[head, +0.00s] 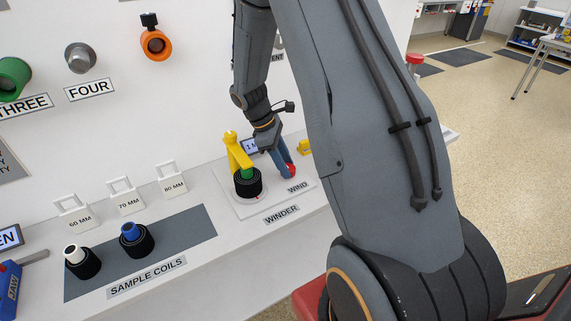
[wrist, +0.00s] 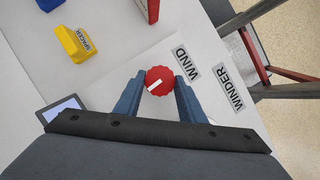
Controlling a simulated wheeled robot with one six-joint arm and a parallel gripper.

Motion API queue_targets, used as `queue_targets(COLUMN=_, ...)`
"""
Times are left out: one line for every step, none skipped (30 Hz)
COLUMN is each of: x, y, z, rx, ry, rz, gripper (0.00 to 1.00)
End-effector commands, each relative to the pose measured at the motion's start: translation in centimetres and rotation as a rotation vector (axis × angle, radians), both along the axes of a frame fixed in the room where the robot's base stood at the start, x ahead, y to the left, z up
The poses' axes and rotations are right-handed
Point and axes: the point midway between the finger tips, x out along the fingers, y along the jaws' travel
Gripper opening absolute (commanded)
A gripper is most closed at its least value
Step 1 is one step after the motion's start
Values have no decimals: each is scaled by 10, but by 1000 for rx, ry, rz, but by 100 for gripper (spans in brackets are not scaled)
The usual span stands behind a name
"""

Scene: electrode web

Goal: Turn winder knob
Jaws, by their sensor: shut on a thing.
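The winder knob (wrist: 159,81) is round and red with a white line across its top. It sits on the pale winder panel beside the WIND label (wrist: 186,64). In the wrist view my gripper (wrist: 160,85) has one blue finger on each side of the knob, closed around it. In the head view my gripper (head: 288,170) reaches down to the winder plate (head: 275,200), and only a little red of the knob shows by the fingers. A black coil with a green core (head: 247,181) stands on the winder, under a yellow arm (head: 236,148).
A small screen (wrist: 62,110) is on the winder's far side. A yellow block (wrist: 75,43) lies nearby. Two sample coils, one white-cored (head: 82,262) and one blue-cored (head: 136,240), stand on a grey mat (head: 190,232) to the left. A wall rises behind the bench.

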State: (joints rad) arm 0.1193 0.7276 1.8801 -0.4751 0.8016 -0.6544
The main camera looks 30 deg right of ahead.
Motion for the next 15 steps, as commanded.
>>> queue_targets(x=1, y=-1, z=0, rx=0, ry=0, rz=-42, gripper=14)
queue_targets(x=1, y=-1, z=0, rx=1, ry=-1, rz=-70, gripper=14)
queue_targets(x=1, y=-1, z=0, rx=0, ry=0, rz=-104, gripper=14)
queue_targets(x=1, y=-1, z=0, rx=0, ry=-1, rz=-130, gripper=14)
queue_targets(x=1, y=-1, z=0, rx=0, ry=0, rz=-154, gripper=14)
queue_targets(x=1, y=-2, z=0, rx=0, ry=0, rz=-184, gripper=14)
queue_targets(x=2, y=-1, z=0, rx=0, ry=0, rz=-208, gripper=14)
queue_targets(x=2, y=-2, z=0, rx=0, ry=0, rz=-228, gripper=14)
queue_targets(x=1, y=-2, z=0, rx=0, ry=0, rz=-256, gripper=14)
queue_targets(x=1, y=-2, z=0, rx=0, ry=1, rz=-275, gripper=14)
queue_targets(x=1, y=-2, z=0, rx=0, ry=2, rz=-293, gripper=14)
queue_targets(x=2, y=-2, z=0, rx=0, ry=0, rz=-315, gripper=14)
queue_targets(x=2, y=-2, z=0, rx=0, ry=0, rz=-332, gripper=14)
queue_targets(x=2, y=-2, z=0, rx=1, ry=0, rz=-347, gripper=14)
queue_targets(x=2, y=-3, z=0, rx=0, ry=0, rz=-364, gripper=14)
